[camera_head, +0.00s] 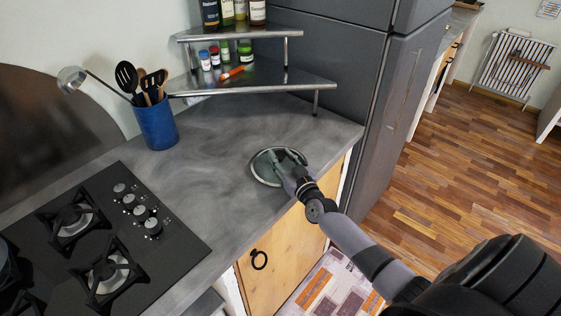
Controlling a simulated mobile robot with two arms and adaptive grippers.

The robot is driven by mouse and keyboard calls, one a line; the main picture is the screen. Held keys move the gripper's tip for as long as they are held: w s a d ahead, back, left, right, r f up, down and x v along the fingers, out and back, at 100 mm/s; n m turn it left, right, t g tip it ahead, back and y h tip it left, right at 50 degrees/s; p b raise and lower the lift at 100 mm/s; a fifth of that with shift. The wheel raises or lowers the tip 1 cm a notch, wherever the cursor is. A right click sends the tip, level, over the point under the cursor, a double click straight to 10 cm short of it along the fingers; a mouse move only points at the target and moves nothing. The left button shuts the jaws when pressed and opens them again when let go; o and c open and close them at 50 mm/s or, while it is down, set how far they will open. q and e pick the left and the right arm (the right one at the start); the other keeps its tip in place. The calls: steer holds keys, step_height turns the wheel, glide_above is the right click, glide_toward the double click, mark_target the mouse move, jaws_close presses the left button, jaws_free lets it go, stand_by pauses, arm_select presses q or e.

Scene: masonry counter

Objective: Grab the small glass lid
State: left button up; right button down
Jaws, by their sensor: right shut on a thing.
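The small glass lid (262,172) lies on the grey counter (221,181) near its front right edge. It is round, with a pale rim and a dark see-through middle. My right gripper (287,163) reaches in from the lower right and is shut on the lid, over its middle and right part. The fingers hide the lid's knob and part of its right side. I cannot tell whether the lid is lifted off the counter. My left gripper does not show.
A black gas hob (163,262) is at the lower left. A blue utensil holder (157,125) stands at the back. A metal corner shelf (250,86) with jars and bottles rises behind the lid. A dark fridge (367,80) stands to the right. Counter left of the lid is clear.

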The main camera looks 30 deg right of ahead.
steer(key=shift+a+f, duration=0.15)
steer(key=shift+f, duration=0.1)
